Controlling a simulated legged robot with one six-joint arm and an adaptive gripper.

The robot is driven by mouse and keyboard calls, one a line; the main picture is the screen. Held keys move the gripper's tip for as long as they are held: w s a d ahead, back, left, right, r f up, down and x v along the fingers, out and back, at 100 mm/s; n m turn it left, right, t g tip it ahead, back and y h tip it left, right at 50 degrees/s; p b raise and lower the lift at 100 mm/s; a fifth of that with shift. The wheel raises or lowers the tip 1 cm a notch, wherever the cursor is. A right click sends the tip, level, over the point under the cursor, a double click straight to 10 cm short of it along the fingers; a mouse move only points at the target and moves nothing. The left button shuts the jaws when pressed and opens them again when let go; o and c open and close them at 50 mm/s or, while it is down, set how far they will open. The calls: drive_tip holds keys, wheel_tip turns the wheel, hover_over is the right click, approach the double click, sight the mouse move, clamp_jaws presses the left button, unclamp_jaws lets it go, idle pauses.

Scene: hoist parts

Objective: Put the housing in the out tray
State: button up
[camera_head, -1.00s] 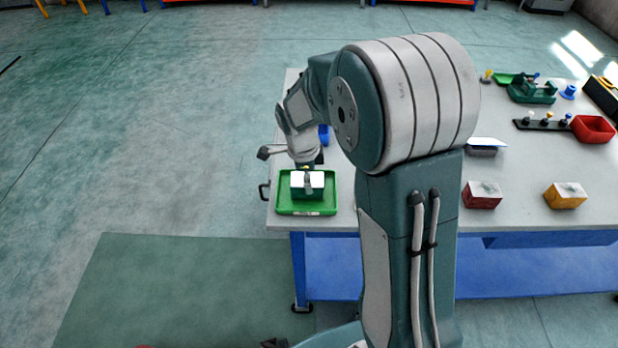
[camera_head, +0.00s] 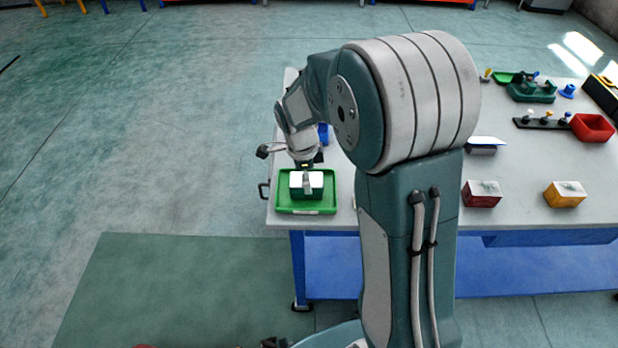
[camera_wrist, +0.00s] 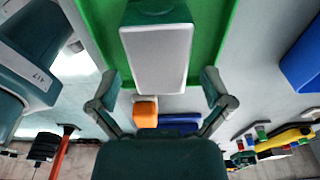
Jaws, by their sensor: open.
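The housing, a teal block with a pale top (camera_head: 306,190), sits inside the green tray (camera_head: 284,208) at the table's near left corner. In the wrist view the housing (camera_wrist: 157,58) shows its pale face above the green tray floor (camera_wrist: 108,40). My gripper (camera_head: 306,172) is just above the housing. In the wrist view my gripper (camera_wrist: 160,88) is open, with one finger on each side and clear space between the fingers and the housing. Whether any part touches the housing's top cannot be told.
A red block (camera_head: 481,195) and a yellow block (camera_head: 565,195) stand at the table's near side, right of my arm. A red bin (camera_head: 593,128) and a green fixture (camera_head: 530,91) are at the far right. A blue item (camera_head: 323,134) lies behind the tray, partly hidden by my arm.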

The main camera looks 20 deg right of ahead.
wheel_tip(320, 180, up, 11)
drive_tip(key=a, duration=0.1)
drive_tip(key=s+r+n+t, duration=0.3)
drive_tip(key=s+n, duration=0.7)
drive_tip(key=s+r+n+t+y, duration=0.1)
drive_tip(key=s+r+n+t, duration=0.2)
drive_tip(key=s+n, duration=0.7)
drive_tip(key=shift+s+d+r+n, duration=0.3)
drive_tip(key=shift+r+n, duration=0.25)
drive_tip(key=shift+n, duration=0.25)
